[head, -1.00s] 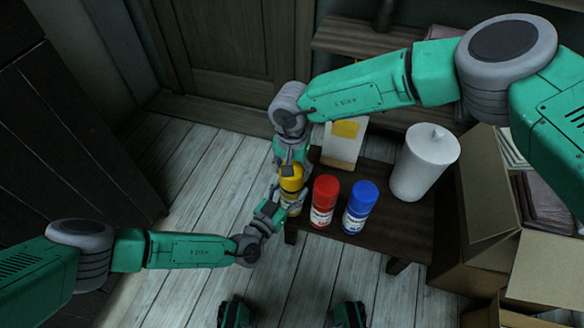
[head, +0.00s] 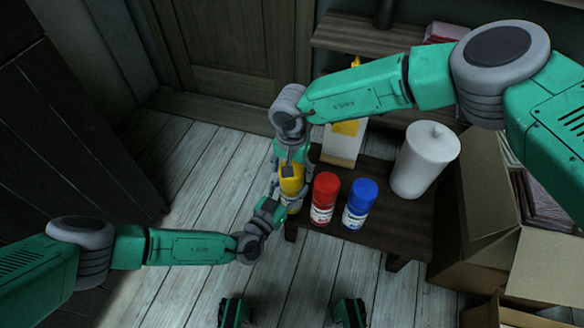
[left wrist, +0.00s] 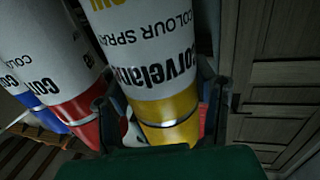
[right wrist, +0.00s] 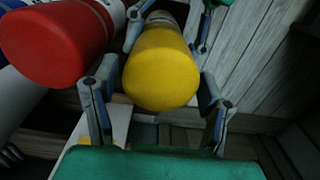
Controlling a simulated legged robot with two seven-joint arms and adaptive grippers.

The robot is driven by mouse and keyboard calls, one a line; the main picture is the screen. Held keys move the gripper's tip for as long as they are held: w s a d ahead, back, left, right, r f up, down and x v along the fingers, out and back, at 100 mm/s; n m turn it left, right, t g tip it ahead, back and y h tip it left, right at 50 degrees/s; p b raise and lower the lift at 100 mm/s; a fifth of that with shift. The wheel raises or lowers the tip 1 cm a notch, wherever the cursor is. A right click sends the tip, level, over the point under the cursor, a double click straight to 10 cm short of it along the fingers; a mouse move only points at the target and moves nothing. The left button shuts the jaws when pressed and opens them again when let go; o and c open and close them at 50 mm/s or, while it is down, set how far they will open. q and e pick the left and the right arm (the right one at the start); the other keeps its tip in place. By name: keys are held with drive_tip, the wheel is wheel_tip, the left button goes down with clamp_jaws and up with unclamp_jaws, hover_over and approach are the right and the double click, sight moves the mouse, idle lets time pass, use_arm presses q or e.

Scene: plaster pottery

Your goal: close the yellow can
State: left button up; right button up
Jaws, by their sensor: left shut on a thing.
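The yellow can (head: 291,190) stands upright at the left edge of the small table. In the left wrist view its white lettered body (left wrist: 150,60) is upside down, with a thin bright seam across its yellow part. My left gripper (head: 272,208) is shut on the can from the side; its fingers (left wrist: 160,105) flank it. My right gripper (head: 291,168) is over the can from above. In the right wrist view the yellow cap (right wrist: 160,70) lies between its spread fingers (right wrist: 158,90). Whether they touch the cap is unclear.
A red can (head: 325,192) and a blue can (head: 361,198) stand close to the right. A white lidded jar (head: 424,165) and a light box (head: 342,145) stand behind on the dark table (head: 395,225). An open cardboard box (head: 475,250) is at the right.

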drive_tip(key=shift+r, duration=0.1)
wheel_tip(320, 180, up, 12)
idle(0.7)
use_arm(q)
drive_tip(key=o, duration=1.8)
drive_tip(key=shift+c, duration=0.2)
drive_tip(key=v, duration=1.2)
drive_tip(key=shift+f, duration=0.15)
